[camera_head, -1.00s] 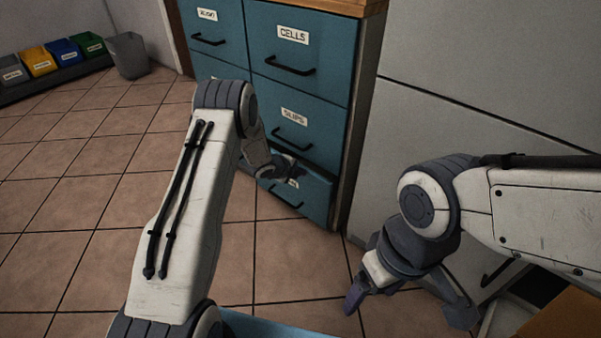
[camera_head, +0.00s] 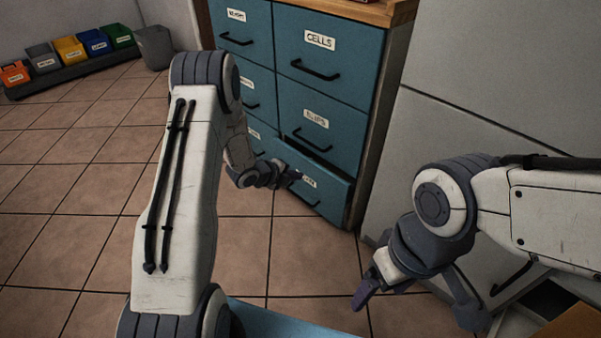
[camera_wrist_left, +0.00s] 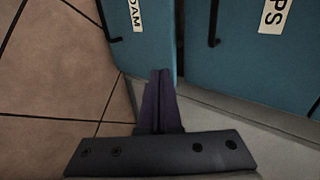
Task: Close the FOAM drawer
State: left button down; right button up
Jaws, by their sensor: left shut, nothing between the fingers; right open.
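The FOAM drawer (camera_head: 322,200) is the bottom right drawer of the teal cabinet and stands a little out from the front. Its black handle shows below its label, which is partly hidden by my gripper. In the left wrist view its front (camera_wrist_left: 145,45) is turned sideways, with "OAM" readable and a black handle. My left gripper (camera_head: 296,177) is shut and empty at the drawer's upper left front. Its fingertips (camera_wrist_left: 160,74) overlap the drawer's front near its top edge; I cannot tell whether they touch. My right gripper (camera_head: 415,305) is open and empty, apart from the cabinet.
Above are the SLIPS drawer (camera_head: 330,128) and CELLS drawer (camera_head: 345,50), both flush with the cabinet. A pale wall or panel (camera_head: 480,80) stands right of it. Colored bins (camera_head: 70,48) and a grey bin (camera_head: 154,46) are far left. The tiled floor (camera_head: 60,200) is clear.

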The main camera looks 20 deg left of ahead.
pick_arm(q)
notch_tip(320, 180, down, 6)
jog(key=a+t+h+b, duration=0.2)
jog(key=b, duration=0.1)
jog(key=t+h+b, duration=0.1)
jog(key=t+b, duration=0.4)
jog(key=b, duration=0.6)
send_near(314, 166)
jog(key=x, duration=0.6)
jog(key=shift+w+d, duration=0.1)
jog(key=shift+w, duration=0.15)
jog(key=shift+w+r, duration=0.1)
jog(key=shift+w, duration=0.05)
jog(key=shift+d, duration=0.1)
